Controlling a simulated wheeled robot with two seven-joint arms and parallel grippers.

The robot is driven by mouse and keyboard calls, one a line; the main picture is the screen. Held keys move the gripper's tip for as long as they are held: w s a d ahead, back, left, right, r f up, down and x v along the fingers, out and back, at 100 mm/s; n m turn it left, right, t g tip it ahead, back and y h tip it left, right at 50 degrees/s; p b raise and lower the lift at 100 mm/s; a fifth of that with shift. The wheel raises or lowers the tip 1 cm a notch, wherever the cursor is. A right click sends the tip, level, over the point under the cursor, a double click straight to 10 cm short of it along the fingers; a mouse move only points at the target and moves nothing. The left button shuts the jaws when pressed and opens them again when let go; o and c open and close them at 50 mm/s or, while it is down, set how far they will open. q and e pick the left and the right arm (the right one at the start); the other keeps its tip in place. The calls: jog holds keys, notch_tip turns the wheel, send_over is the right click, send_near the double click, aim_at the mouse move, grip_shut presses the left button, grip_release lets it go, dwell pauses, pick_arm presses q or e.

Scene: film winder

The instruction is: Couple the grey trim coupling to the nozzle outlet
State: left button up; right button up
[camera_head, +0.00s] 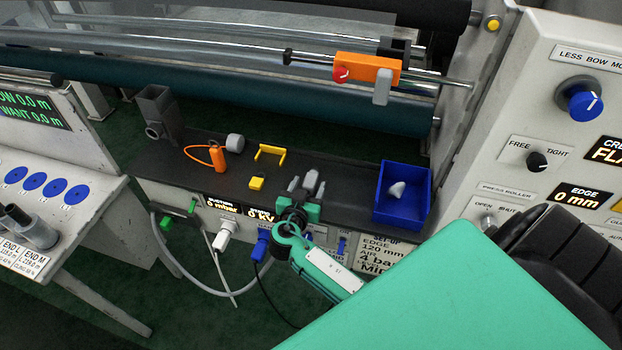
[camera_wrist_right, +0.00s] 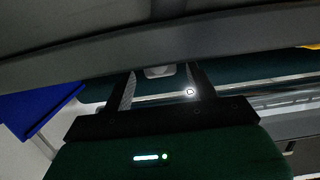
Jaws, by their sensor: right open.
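A light grey coupling (camera_head: 225,232) sits on the front face of the shelf, with a pale hose hanging below; I take it for the trim coupling. A dark grey nozzle (camera_head: 157,105) stands at the shelf's left end, and its round outlet (camera_head: 152,132) faces the front left. My right gripper (camera_head: 306,185) is over the shelf's front edge, right of the coupling and well apart from it. It is open, and nothing clearly sits in it. Its fingers also show in the right wrist view (camera_wrist_right: 164,85), with a pale, unclear patch between them. My left gripper is out of view.
The dark shelf (camera_head: 335,212) carries an orange looped tool (camera_head: 218,158), yellow pieces (camera_head: 270,153), a grey block (camera_head: 235,142) and a blue bin (camera_head: 403,194). Green (camera_head: 165,223) and blue (camera_head: 260,246) connectors flank the coupling. Rollers lie behind; control panels stand at both sides.

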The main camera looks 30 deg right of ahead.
aim_at(311, 177)
jog(key=shift+w+d+r+p, duration=0.15)
jog(key=shift+w+d+p, duration=0.15)
jog(key=shift+d+p, duration=0.05)
jog(key=p+x, duration=0.1)
jog(key=x, duration=0.2)
jog(key=shift+w+p, duration=0.1)
jog(key=shift+p, duration=0.3)
jog(key=shift+w+d+f, duration=0.3)
jog(key=shift+f, duration=0.05)
jog(key=c, duration=1.1)
jog(key=shift+r, duration=0.15)
notch_tip(311, 177, up, 20)
jog(key=b, duration=0.4)
